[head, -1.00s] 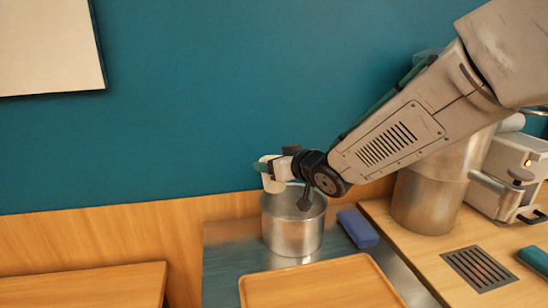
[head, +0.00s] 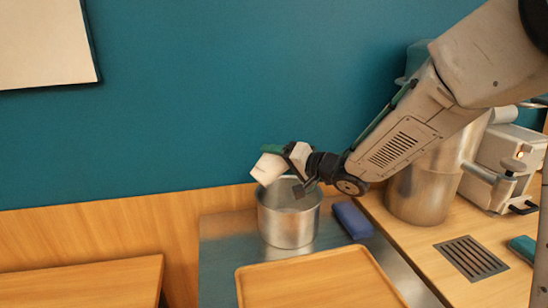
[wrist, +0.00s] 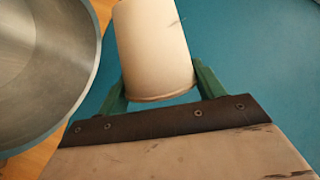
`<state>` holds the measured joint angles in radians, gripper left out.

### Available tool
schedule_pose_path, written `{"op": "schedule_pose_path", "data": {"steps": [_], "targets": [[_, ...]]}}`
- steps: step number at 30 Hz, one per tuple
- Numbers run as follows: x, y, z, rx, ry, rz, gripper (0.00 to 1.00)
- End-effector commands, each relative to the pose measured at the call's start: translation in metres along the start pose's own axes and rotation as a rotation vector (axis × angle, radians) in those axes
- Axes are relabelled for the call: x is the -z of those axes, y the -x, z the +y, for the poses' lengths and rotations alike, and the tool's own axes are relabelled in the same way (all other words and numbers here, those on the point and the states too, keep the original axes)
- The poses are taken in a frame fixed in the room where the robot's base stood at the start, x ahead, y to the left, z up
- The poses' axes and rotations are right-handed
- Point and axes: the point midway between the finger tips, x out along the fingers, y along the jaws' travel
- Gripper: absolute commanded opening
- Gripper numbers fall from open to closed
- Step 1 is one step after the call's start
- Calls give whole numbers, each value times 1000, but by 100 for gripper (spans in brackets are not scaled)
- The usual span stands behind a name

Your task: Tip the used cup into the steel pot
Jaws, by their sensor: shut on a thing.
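A white cup (head: 267,168) is held by my gripper (head: 271,151) above the left rim of the steel pot. The cup is tilted, its lower end toward the pot's left rim. In the wrist view the cup (wrist: 153,48) sits between the green fingers of my gripper (wrist: 158,82), which touch its sides. The steel pot (head: 288,225) stands upright on a metal counter. Its rim and inner wall (wrist: 38,62) show at the left of the wrist view. The inside of the cup is hidden.
A wooden tray (head: 320,284) lies in front of the pot. A blue sponge-like block (head: 353,220) lies right of the pot. A large metal container (head: 420,195) and a white machine (head: 500,170) stand further right. A teal wall is behind.

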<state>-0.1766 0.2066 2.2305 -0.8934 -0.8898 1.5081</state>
Motion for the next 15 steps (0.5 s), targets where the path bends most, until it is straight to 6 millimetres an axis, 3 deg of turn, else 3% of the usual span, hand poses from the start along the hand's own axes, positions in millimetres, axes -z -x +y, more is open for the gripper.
{"op": "schedule_pose_path", "data": {"steps": [15], "targets": [[1,1,36,110,-368,4,40]]}}
